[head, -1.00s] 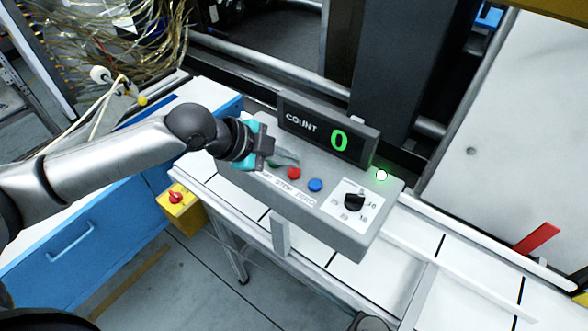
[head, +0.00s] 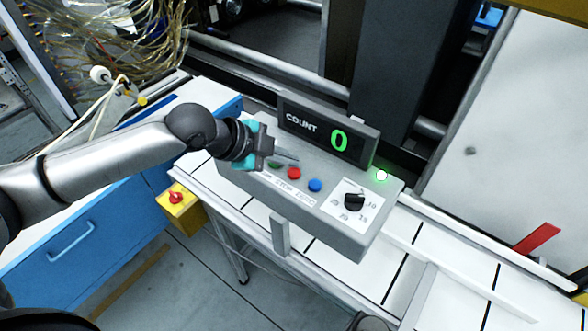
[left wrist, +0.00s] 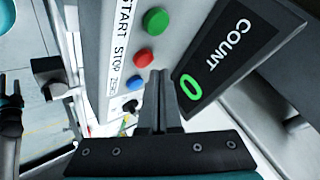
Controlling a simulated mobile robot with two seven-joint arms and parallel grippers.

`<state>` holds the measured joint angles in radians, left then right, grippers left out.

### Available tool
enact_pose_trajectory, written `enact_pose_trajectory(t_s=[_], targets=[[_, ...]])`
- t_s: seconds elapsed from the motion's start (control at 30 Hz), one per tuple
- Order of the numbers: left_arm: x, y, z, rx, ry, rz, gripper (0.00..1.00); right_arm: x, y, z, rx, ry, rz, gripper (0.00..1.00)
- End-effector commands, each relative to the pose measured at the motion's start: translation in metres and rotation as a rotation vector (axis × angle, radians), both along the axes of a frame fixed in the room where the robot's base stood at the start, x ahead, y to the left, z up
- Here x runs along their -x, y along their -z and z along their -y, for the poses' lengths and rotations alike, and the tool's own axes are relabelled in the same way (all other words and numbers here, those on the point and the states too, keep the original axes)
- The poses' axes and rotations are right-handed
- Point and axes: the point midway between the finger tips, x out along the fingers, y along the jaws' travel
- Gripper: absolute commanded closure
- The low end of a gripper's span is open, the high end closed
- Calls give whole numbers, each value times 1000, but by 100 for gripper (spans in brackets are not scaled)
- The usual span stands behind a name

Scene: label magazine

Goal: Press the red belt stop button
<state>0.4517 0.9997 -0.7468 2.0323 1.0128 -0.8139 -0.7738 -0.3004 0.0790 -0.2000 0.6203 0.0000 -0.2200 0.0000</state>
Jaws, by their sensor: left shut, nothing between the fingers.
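The red stop button (head: 294,173) sits on the grey control box (head: 345,235), between the green button (head: 275,165) and the blue button (head: 315,185). It also shows in the left wrist view (left wrist: 144,57), beside the word STOP. My left gripper (head: 293,157) is shut and empty. Its fingertips (left wrist: 160,75) appear just above the panel, on the display side of the red button. The red button is uncovered in both views; the exact gap to the fingers cannot be told. A dark and teal part at the left edge of the wrist view looks like my right gripper (left wrist: 10,115).
The COUNT display (head: 328,132) reads a green 0 and stands behind the buttons. A black knob (head: 354,201) is at the right of the panel. A white belt (head: 425,300) runs below the box. A yellow box with a red switch (head: 177,200) is at the left.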

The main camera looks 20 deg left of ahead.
Motion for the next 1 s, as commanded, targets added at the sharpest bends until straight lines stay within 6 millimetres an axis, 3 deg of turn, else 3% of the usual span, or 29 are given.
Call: enact_pose_trajectory(t_s=[1.0], targets=[[0, 12, 0, 0, 1, -1, 100, 0, 1, 1, 1, 0, 0, 50]])
